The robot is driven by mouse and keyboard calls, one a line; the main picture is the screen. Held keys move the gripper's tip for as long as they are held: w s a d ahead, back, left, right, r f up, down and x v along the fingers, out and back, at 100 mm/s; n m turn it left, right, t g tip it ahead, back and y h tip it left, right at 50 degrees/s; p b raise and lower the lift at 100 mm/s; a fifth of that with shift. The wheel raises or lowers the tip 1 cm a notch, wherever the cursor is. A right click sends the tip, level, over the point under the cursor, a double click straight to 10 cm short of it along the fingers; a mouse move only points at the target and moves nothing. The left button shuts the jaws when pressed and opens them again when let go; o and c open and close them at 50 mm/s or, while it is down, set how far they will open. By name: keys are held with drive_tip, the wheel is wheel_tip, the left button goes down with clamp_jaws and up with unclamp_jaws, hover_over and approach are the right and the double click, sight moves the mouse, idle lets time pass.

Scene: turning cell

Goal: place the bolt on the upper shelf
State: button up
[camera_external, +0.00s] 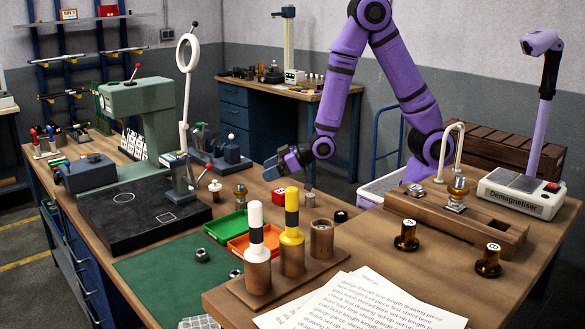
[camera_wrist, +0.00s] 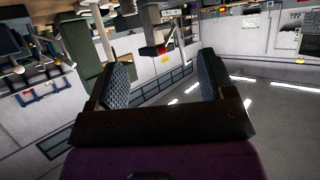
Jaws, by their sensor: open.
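My gripper (camera_external: 278,163) is at the end of the purple arm, above the far side of the wooden bench, pointing left. In the wrist view my gripper (camera_wrist: 165,70) has its two dark ribbed jaws wide apart with nothing between them. I cannot surely pick out the bolt. Small steel pieces (camera_external: 202,255) lie on the green mat, too small to tell as bolts or nuts. A wall rack at the far left carries a high shelf (camera_external: 85,20) with a few small boxes; I cannot tell if it is the upper shelf.
A green press (camera_external: 140,100) stands on a black plate at left. Green (camera_external: 226,228) and orange (camera_external: 240,245) trays lie mid-bench. A wooden block (camera_external: 285,285) holds white and yellow-handled gauges. Papers (camera_external: 365,305) lie in front; a demagnetiser (camera_external: 522,192) is at right.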

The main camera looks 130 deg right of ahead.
drive_tip(key=s+a+r+n+g+y, duration=0.1)
drive_tip(key=s+a+r+n+y, duration=0.15)
drive_tip(key=a+r, duration=0.65)
drive_tip(key=s+a+r+n+y, duration=0.15)
drive_tip(key=a+r+y, duration=0.25)
drive_tip(key=a+r, duration=0.5)
drive_tip(key=s+a+r+n+g+y, duration=0.1)
drive_tip(key=s+a+r+n, duration=0.1)
drive_tip(key=s+a, duration=0.4)
drive_tip(key=s+a+r+n+g+y, duration=0.1)
drive_tip(key=s+a+r+n+g, duration=0.1)
drive_tip(key=s+a, duration=0.5)
drive_tip(key=s+r, duration=0.1)
drive_tip(key=s, duration=0.3)
drive_tip(key=shift+r, duration=0.3)
drive_tip(key=shift+o, duration=0.5)
drive_tip(key=shift+s, duration=0.55)
